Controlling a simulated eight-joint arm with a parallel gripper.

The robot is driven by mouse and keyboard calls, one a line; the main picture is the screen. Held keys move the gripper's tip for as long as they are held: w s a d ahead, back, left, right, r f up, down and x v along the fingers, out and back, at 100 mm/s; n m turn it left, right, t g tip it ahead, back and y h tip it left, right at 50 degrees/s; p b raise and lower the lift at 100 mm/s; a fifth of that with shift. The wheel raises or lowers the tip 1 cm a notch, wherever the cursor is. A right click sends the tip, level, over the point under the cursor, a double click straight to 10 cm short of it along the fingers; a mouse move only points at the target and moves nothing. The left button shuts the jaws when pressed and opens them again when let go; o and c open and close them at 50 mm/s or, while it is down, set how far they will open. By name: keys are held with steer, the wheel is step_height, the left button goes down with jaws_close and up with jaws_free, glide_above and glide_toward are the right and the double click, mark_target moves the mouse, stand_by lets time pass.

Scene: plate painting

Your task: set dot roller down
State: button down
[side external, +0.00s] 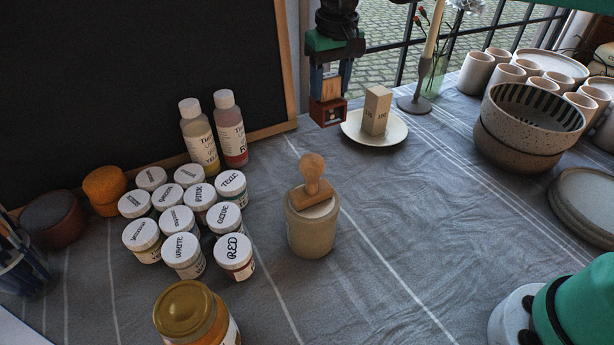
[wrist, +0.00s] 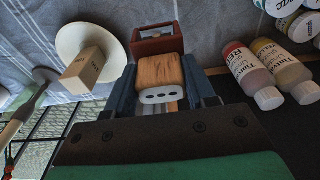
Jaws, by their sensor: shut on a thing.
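My gripper (side external: 331,82) is at the upper middle of the side view, pointing down. Its two blue-grey fingers are shut on the wooden handle of the dot roller (side external: 328,112). The roller's dark red frame hangs below the fingers, low over the cloth beside the white plate. I cannot tell whether it touches the cloth. In the wrist view the dot roller (wrist: 158,73) sits upright between the fingers of my gripper (wrist: 163,84), its wooden handle with a holed pale end toward the camera and the red frame beyond. The roller's underside is hidden.
A white plate (side external: 353,136) with a wooden block (side external: 376,110) stands close to the right. Two bottles (side external: 231,130) and a blackboard (side external: 140,80) are left. A jar with a wooden stamp (side external: 312,225) is in front. Cloth right of that jar is clear.

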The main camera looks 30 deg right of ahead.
steer(key=a+f, duration=0.2)
steer(key=f, duration=0.1)
steer(key=a+f, duration=0.2)
steer(key=f, duration=0.1)
steer(key=a+f, duration=0.2)
steer(key=f, duration=0.1)
steer(key=shift+w+a+f, duration=0.25)
steer(key=shift+f, duration=0.5)
steer(key=shift+f, duration=0.1)
